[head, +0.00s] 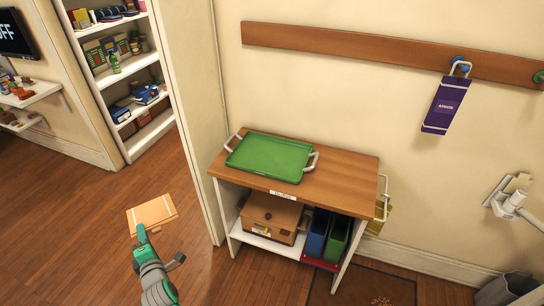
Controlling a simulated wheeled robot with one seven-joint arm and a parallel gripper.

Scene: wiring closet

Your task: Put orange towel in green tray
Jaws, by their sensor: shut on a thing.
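The orange towel (153,211) is a flat, folded, light-orange piece at the lower left. My gripper (142,232), green and grey, is at its near edge and is shut on it. The towel appears held above the wooden floor, to the left of the table. The green tray (268,158) lies on the wooden table top, with white handles at both ends. It looks empty. The gripper and towel are apart from the tray, to its left and nearer to me. The fingertips are small and partly hidden.
The table (345,173) has a lower shelf with a cardboard box (270,218), a blue bin (317,233) and a green bin (338,238). A door frame (190,110) stands behind its left end. A purple item (449,104) hangs from the wall rail. Floor left of the table is clear.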

